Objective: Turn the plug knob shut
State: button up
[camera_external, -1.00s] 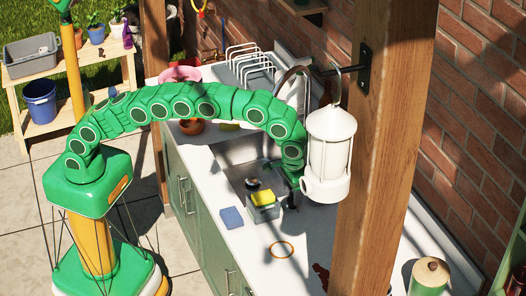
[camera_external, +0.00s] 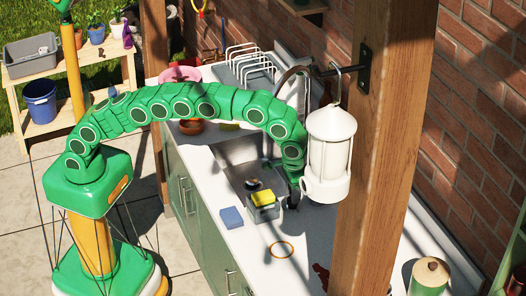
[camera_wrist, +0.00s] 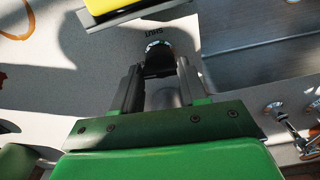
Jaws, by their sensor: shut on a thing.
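The plug knob (camera_wrist: 158,60), dark with a shiny top, stands on the pale counter beside the sink in the wrist view. Upside-down lettering that reads SHUT is printed on the counter just beyond it. My gripper (camera_wrist: 158,76) is shut on the knob, with one finger on each side. The knob's pointer direction cannot be made out. In the external view the end of my arm (camera_external: 293,180) reaches down by the sink, and the knob is not discernible there.
The sink (camera_wrist: 265,45) lies to the right in the wrist view, with a chrome tap (camera_wrist: 290,120) nearby. A caddy with a yellow sponge (camera_external: 263,198) stands close by. A blue sponge (camera_external: 231,217) and orange ring (camera_external: 282,250) lie on the counter.

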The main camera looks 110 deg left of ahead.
jog(key=m, duration=0.8)
jog(key=shift+m, duration=0.3)
jog(key=m, duration=0.4)
jog(key=shift+m, duration=2.1)
jog(key=o, duration=1.1)
jog(key=shift+c, duration=0.2)
jog(key=shift+r, duration=0.1)
